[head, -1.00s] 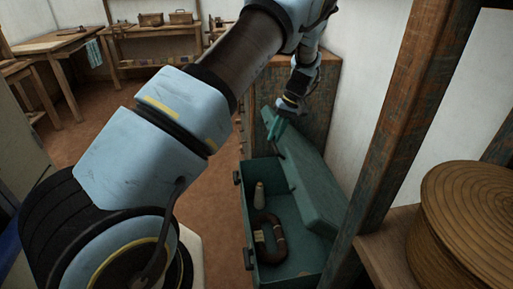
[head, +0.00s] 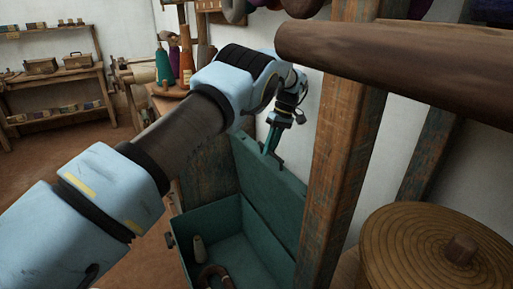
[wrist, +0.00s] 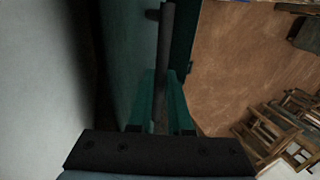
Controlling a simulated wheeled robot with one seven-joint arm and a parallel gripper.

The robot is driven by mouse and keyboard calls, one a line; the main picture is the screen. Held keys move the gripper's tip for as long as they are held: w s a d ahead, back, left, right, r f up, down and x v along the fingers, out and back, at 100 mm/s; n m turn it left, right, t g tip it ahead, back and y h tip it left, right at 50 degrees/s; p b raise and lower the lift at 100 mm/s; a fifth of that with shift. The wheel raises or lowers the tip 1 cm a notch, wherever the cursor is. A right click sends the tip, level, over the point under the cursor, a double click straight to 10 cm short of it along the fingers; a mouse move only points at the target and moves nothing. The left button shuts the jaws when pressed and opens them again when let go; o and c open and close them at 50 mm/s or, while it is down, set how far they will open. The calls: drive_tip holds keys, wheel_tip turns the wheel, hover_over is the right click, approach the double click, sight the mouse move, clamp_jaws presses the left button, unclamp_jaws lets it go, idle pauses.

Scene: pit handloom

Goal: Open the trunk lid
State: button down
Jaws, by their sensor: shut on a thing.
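The teal trunk (head: 205,217) stands at the lower middle of the head view with its inside showing. Its lid (head: 262,185) is swung up and stands steeply along the right side, near the white wall. My gripper (head: 271,140) is at the lid's upper far part. In the wrist view its two teal fingers (wrist: 162,105) are shut on a dark bar-shaped handle (wrist: 166,45) that stands off the teal lid face (wrist: 122,45). The exact contact at the fingertips is hard to see.
A pale cone (head: 199,248) and a dark curved object (head: 214,274) lie in the trunk. A wooden post (head: 340,150), a thick beam (head: 400,62) and a wound round drum (head: 430,250) crowd the right. Open floor (head: 125,155) lies left.

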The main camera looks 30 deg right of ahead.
drive_tip(key=shift+s+d+f, duration=0.25)
drive_tip(key=shift+d+f, duration=0.05)
drive_tip(key=shift+f, duration=0.05)
drive_tip(key=c, duration=1.1)
unclamp_jaws()
drive_tip(key=shift+w, duration=0.1)
drive_tip(key=shift+o, duration=1.3)
drive_tip(key=shift+r, duration=0.15)
drive_tip(key=shift+w, duration=0.1)
drive_tip(key=shift+r, duration=0.15)
wheel_tip(320, 180, up, 10)
drive_tip(key=b, duration=0.1)
